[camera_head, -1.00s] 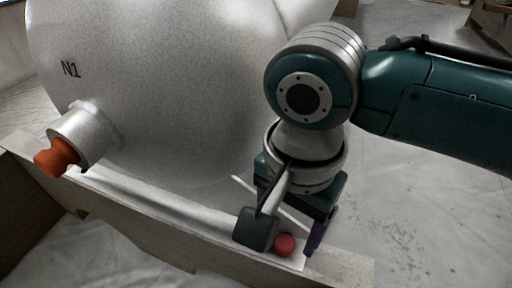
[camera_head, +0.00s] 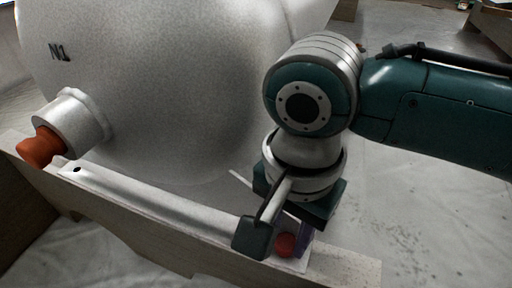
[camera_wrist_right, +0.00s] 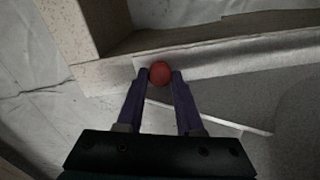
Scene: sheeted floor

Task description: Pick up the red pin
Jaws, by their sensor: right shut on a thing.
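The red pin (camera_head: 286,245) shows as a round red head at the right end of the white rail (camera_head: 150,204). In the right wrist view the red pin (camera_wrist_right: 160,74) sits between the tips of my right gripper (camera_wrist_right: 159,77), whose purple fingers touch it on both sides. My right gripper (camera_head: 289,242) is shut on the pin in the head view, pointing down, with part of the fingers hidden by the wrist. Whether the pin is clear of the rail cannot be told. My left gripper is not in view.
A large silver tank (camera_head: 150,100) marked N1 stands behind the rail. Its nozzle (camera_head: 72,122) holds an orange-red plug (camera_head: 40,147) at the left. A wooden beam (camera_head: 345,266) runs along the front. The sheeted floor (camera_head: 420,215) at the right is open.

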